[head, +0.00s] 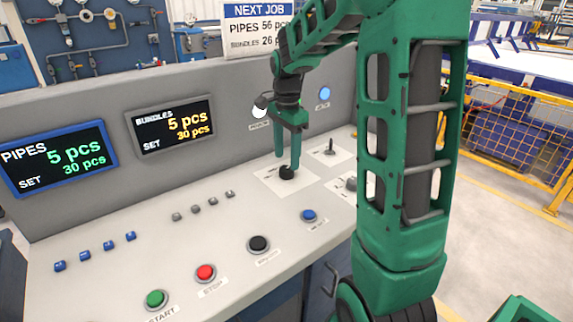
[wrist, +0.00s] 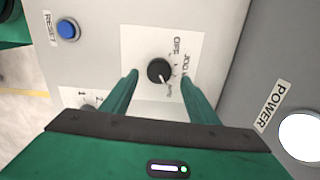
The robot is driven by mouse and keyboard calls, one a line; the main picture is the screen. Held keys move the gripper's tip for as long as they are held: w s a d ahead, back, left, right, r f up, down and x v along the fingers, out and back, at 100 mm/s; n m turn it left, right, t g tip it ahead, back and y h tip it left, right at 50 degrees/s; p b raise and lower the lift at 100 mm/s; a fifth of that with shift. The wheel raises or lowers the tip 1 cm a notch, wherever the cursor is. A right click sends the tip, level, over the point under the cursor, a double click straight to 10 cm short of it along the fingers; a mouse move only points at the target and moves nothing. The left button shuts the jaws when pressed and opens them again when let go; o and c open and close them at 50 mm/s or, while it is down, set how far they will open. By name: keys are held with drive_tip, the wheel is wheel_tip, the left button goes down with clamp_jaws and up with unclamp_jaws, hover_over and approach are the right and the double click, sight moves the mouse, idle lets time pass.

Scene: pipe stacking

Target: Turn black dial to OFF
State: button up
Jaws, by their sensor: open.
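The black dial (head: 287,172) sits on a white label plate on the sloping console, and shows in the wrist view (wrist: 159,71). In the wrist view its plate reads OFF and JOG, with a third small label hard to read. The dial's white pointer mark points down-right toward that third label, away from OFF. My green gripper (head: 288,162) is over the dial, fingers pointing down. In the wrist view my gripper's fingers (wrist: 160,75) are apart, one on each side of the dial, with gaps visible. I cannot tell how far the tips are above the panel.
A small lever switch (head: 330,152) and a grey knob (head: 351,184) stand right of the dial. Blue RESET (head: 308,215), black (head: 258,244), red (head: 206,272) and green START (head: 155,298) buttons lie in front. A white POWER lamp (wrist: 302,136) is on the upright panel.

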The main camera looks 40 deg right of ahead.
sight(287, 169)
drive_tip(key=shift+f, duration=1.85)
drive_tip(key=shift+c, duration=0.6)
drive_tip(key=c, duration=0.9)
drive_tip(key=shift+d, duration=0.35)
drive_tip(key=shift+a, duration=0.25)
